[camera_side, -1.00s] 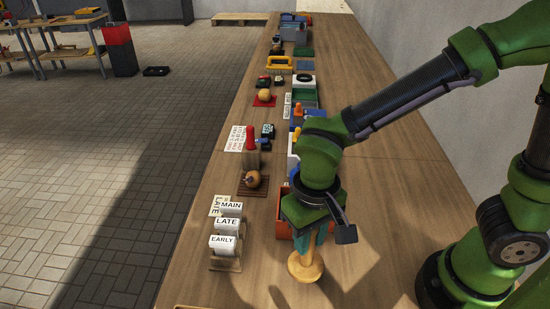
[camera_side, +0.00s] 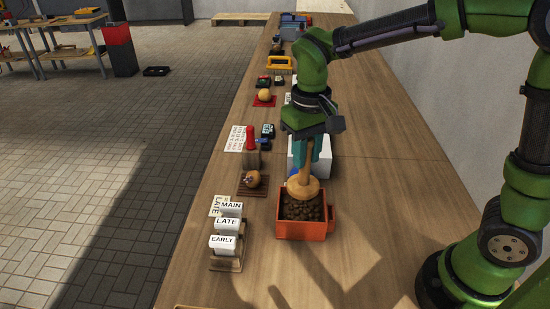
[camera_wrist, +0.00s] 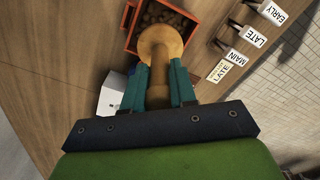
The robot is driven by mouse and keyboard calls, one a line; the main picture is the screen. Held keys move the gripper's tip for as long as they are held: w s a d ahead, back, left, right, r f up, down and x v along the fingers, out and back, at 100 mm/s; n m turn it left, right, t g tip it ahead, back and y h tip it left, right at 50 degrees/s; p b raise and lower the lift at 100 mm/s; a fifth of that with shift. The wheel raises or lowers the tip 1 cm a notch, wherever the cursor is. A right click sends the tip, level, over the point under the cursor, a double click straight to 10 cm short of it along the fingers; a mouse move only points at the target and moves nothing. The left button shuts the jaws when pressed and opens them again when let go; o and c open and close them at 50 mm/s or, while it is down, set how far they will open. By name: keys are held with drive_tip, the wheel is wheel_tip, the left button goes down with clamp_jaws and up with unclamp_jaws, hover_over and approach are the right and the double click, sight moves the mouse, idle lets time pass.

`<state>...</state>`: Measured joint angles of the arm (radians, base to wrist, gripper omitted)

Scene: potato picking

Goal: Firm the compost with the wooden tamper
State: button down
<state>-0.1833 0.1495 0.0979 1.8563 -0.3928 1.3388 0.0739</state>
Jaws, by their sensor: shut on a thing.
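The wooden tamper (camera_side: 304,187) is upright in my gripper (camera_side: 308,165), with its round disc pointing down. My gripper is shut on its handle; the teal fingers (camera_wrist: 159,87) sit on both sides of the handle in the wrist view. The orange crate (camera_side: 301,230) stands on the bench below and holds dark brown, lumpy compost (camera_side: 302,208). The tamper disc is over the back part of the crate. I cannot tell whether it touches the compost. In the wrist view the disc (camera_wrist: 162,42) covers part of the crate opening.
A white box (camera_side: 322,158) stands right behind the crate. The bench to the right is clear.

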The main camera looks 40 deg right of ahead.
sight(305, 179)
drive_tip(key=shift+f, duration=2.95)
drive_tip(key=shift+f, duration=0.6)
drive_tip(key=shift+r, duration=3.6)
drive_tip(key=shift+a, duration=0.1)
